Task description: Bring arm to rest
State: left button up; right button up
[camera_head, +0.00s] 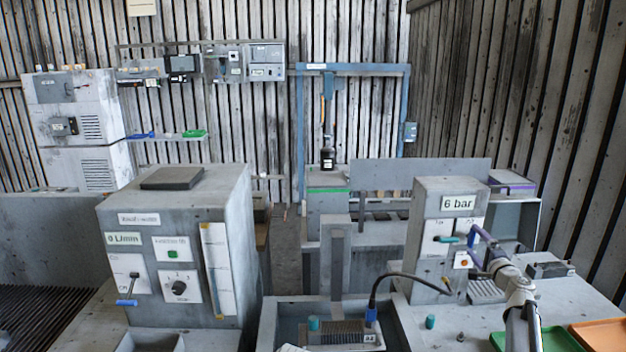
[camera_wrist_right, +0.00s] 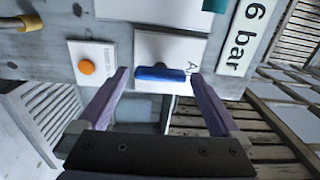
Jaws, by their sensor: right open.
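My right gripper (camera_head: 474,246) is at the front of the grey box labelled "6 bar" (camera_head: 431,188), its arm coming in from the lower right. In the right wrist view, its two purple fingers (camera_wrist_right: 160,80) are spread apart. A blue lever (camera_wrist_right: 162,74) on a white plate lies between the fingertips, with a gap showing at the left finger; whether the right finger touches it I cannot tell. An orange button (camera_wrist_right: 87,67) sits beside it and also shows in the head view (camera_head: 463,259). My left gripper is not in view.
A teal lever (camera_head: 449,239) is on the same box. A dark cable with a blue plug (camera_head: 371,315) arches left of the arm. A green tray (camera_head: 540,339) and an orange tray (camera_head: 600,335) lie at lower right. A large grey cabinet (camera_head: 180,250) stands at left.

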jog(key=s, duration=0.7)
jog(key=w, duration=0.8)
jog(key=shift+w, duration=0.2)
jog(key=m, duration=0.3)
jog(key=shift+s+m, duration=0.2)
jog(key=shift+m, duration=0.1)
jog(key=m, duration=0.5)
jog(key=shift+r+m, duration=0.1)
jog(key=shift+m, duration=0.3)
jog(key=m, duration=0.4)
jog(key=shift+m, duration=2.4)
